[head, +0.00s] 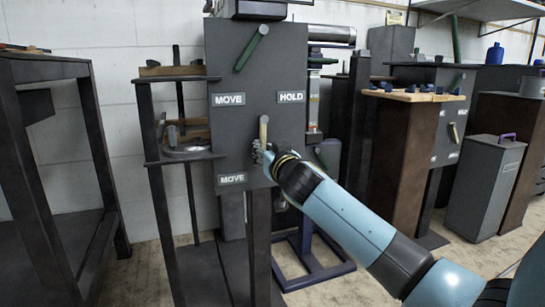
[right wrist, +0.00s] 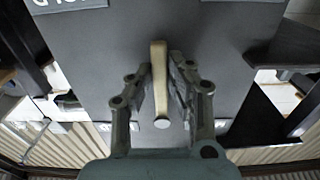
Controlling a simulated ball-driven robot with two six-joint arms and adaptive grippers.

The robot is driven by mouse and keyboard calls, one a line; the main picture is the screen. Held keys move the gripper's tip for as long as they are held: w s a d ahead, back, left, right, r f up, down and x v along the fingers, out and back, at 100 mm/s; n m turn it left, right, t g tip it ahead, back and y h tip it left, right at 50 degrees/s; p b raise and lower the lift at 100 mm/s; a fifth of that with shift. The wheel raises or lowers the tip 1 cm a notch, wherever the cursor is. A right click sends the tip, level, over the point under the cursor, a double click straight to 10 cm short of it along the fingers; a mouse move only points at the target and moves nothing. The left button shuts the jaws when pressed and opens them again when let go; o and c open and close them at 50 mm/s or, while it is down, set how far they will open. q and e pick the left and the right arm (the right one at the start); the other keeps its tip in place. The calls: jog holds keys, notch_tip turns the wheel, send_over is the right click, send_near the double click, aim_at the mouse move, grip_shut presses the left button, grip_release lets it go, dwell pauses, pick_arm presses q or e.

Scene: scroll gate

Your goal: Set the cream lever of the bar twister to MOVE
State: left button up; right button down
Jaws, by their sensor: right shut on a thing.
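The cream lever (head: 263,130) is on the front of a tall grey panel (head: 262,70) and points nearly straight up in the head view. A MOVE plate (head: 232,180) sits below and left of it; any matching plate on the right is hidden behind my arm. My right gripper (head: 263,152) is at the lever's lower part. In the right wrist view the lever (right wrist: 160,85) stands between the fingers of my right gripper (right wrist: 163,75), which is shut on it. My left gripper is not in view.
A green lever (head: 251,48) higher on the panel leans up to the right, above another MOVE plate (head: 228,99) and a HOLD plate (head: 291,97). A dark shelf stand (head: 180,160) is close on the left. Brown pedestals (head: 402,165) and a grey bin (head: 480,187) stand right.

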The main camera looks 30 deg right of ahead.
jog(key=a+m, duration=0.1)
jog(key=a+m+b, duration=0.1)
jog(key=m, duration=0.1)
jog(key=a+m, duration=0.1)
jog(key=m, duration=0.1)
jog(key=shift+w+r+b, duration=0.15)
jog(key=shift+w+b, duration=0.15)
jog(key=shift+w, duration=0.05)
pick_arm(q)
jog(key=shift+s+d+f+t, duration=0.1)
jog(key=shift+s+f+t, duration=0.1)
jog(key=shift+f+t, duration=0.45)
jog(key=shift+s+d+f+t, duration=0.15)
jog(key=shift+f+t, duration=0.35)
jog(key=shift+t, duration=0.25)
pick_arm(e)
jog(key=shift+w+a+r+m, duration=0.15)
jog(key=shift+a+r+m, duration=0.35)
jog(key=shift+m, duration=0.5)
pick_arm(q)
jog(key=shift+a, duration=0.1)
pick_arm(e)
jog(key=shift+a, duration=0.1)
jog(key=c, duration=1.3)
grip_release()
send_near(244, 143)
jog(key=v, duration=0.5)
jog(key=shift+s+a+r, duration=0.1)
jog(key=shift+s+a, duration=0.05)
jog(key=shift+s, duration=0.1)
